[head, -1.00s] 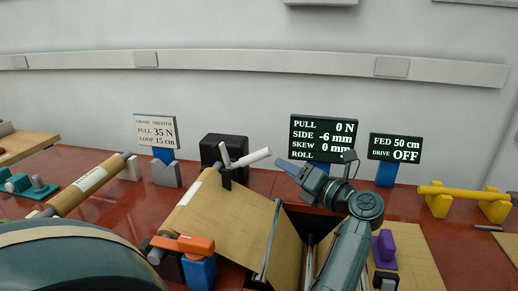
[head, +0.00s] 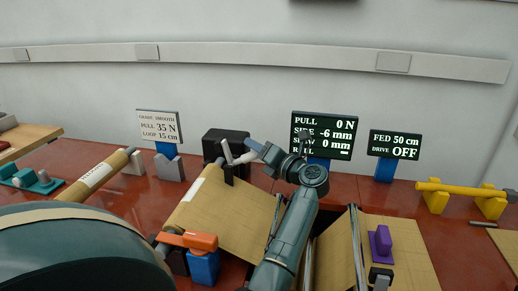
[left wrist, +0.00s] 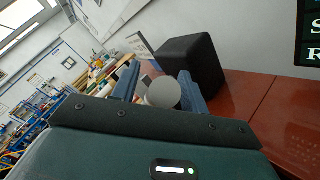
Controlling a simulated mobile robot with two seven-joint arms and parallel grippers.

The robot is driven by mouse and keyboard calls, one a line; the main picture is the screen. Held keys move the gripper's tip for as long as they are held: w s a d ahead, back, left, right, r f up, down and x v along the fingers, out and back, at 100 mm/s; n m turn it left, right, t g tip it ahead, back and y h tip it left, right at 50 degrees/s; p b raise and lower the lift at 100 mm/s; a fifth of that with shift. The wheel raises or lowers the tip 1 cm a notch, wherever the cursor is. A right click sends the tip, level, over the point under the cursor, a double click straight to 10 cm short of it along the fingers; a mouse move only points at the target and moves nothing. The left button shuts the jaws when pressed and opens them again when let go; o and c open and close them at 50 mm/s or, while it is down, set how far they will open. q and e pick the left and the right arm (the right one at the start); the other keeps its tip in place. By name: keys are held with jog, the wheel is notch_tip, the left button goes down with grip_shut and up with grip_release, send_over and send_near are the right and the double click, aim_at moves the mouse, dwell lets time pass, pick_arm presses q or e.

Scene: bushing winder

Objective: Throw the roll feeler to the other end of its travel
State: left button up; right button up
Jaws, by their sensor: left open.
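The roll feeler appears to be the small lever with a white rod handle (head: 241,158) and a grey arm, on a dark post in front of a black box at the back of the winder. My left gripper (head: 262,150) is at the handle's right end, its fingers open. In the left wrist view the round white handle end (left wrist: 163,92) lies between the two open fingers, with a gap visible toward the left finger; whether the right finger touches it I cannot tell. My right gripper is not in view.
The black box (head: 221,143) stands just behind the lever. A tan sheet (head: 220,215) slopes down in front. The pull and roll display (head: 340,131) stands behind my left arm. An orange and blue block (head: 203,265), a purple block (head: 381,242) and a yellow roller (head: 462,188) stand nearby.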

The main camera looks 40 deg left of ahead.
pick_arm(q)
jog(key=shift+c, duration=0.3)
grip_shut()
dwell(0.3)
